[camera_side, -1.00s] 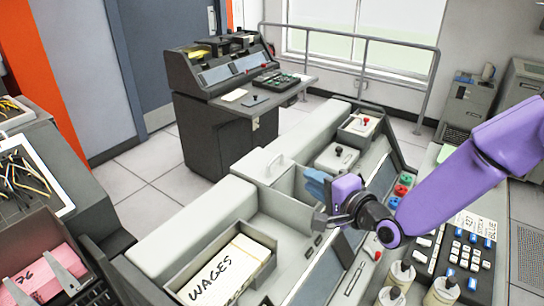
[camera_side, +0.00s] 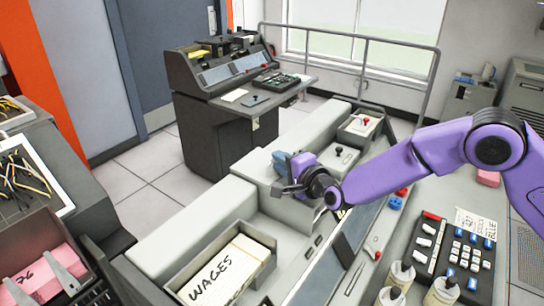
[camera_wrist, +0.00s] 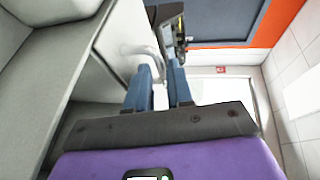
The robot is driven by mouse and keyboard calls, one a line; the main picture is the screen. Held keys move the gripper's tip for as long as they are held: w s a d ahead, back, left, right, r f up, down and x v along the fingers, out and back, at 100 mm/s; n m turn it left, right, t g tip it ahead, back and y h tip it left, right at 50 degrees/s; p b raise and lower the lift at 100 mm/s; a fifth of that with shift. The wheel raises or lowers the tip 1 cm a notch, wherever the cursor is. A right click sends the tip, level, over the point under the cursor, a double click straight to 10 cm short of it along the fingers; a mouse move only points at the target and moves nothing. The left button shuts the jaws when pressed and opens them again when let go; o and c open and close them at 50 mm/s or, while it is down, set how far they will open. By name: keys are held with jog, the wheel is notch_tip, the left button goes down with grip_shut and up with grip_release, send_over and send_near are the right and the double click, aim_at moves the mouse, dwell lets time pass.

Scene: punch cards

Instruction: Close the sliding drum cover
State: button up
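The drum cover appears to be the light grey block (camera_side: 258,163) on the grey console in the side view. In the wrist view its pale curved handle (camera_wrist: 143,52) is at my fingertips. My gripper (camera_side: 281,166) is at the upper edge of the block in the side view, hiding the handle there. In the wrist view the two blue fingers of my gripper (camera_wrist: 160,72) stand apart with a gap between them. The handle lies at the left fingertip and seems to pass into the gap; I cannot tell if they touch.
A tray of cards marked WAGES (camera_side: 268,245) sits on the console in front of the block. A long grey housing (camera_side: 190,232) runs along the left.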

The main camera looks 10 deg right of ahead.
aim_at(263, 159)
jog(key=shift+x, duration=2.35)
grip_shut()
